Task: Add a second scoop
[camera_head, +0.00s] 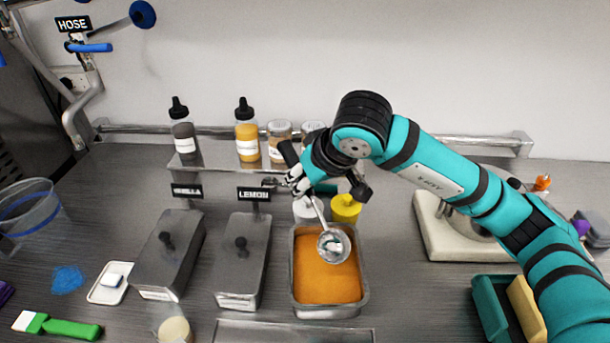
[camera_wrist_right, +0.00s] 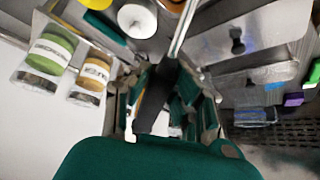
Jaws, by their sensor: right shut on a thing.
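My right gripper (camera_head: 303,184) is shut on the black handle of a metal scoop (camera_head: 333,246). The scoop's bowl hangs down over the open metal tub (camera_head: 297,312) of smooth orange ice cream (camera_head: 325,280). The bowl looks shiny and bare; whether it touches the ice cream I cannot tell. In the right wrist view the black scoop handle (camera_wrist_right: 155,98) lies between my fingers, its metal shaft pointing up and the bowl out of frame. A clear cup (camera_head: 173,329) with a pale cream scoop inside stands at the front edge of the view. My left gripper is not seen.
Lidded tubs stand under the VANILLA (camera_head: 168,255) and LEMON (camera_head: 243,260) signs. A shelf (camera_head: 215,155) behind holds bottles and jars. A yellow-lidded container (camera_head: 346,208) stands behind the orange tub. A scale (camera_head: 440,230) and green box (camera_head: 490,305) are at right.

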